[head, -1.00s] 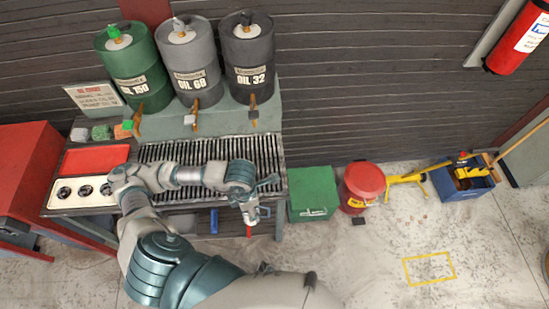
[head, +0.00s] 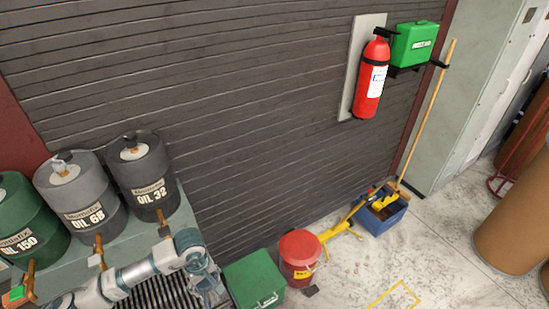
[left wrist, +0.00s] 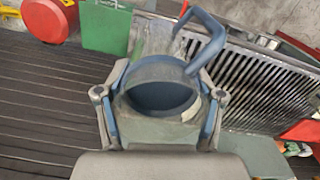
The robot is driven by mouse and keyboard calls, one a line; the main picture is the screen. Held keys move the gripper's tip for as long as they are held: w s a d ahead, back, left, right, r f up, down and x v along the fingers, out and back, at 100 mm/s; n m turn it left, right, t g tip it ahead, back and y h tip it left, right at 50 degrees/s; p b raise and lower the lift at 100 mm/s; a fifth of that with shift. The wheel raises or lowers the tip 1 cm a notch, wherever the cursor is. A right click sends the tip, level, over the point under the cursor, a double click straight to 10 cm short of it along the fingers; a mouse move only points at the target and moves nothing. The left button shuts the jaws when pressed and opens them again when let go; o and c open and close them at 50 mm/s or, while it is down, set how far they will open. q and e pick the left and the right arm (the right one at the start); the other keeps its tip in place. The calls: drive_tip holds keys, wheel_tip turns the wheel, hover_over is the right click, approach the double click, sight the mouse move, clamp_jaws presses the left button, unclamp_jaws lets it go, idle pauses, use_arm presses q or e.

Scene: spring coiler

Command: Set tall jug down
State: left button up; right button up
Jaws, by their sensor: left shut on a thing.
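The tall jug (left wrist: 160,95) shows in the left wrist view as a wide round mouth with a blue-grey rim and a blue curved handle (left wrist: 208,45) at the upper right. My left gripper (left wrist: 158,108) is shut on it, with one finger on each side of its body. In the head view my left gripper (head: 208,285) is at the right end of the slatted grate (head: 165,293), near the bottom edge. The jug cannot be made out clearly there. Whether its base touches anything is hidden. My right gripper is not in view.
Three oil drums, green (head: 27,220), light grey (head: 82,195) and dark grey (head: 143,172), stand behind the grate. A green box (head: 254,282) and a red can (head: 300,254) stand right of it. The floor farther right has clear room.

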use_arm(q)
drive_tip(key=w+d+r+m, duration=0.1)
drive_tip(key=w+r+m, duration=0.1)
drive_tip(key=w+m, duration=0.4)
drive_tip(key=m, duration=0.2)
drive_tip(key=shift+r+m, duration=0.3)
drive_tip(key=shift+m, duration=0.1)
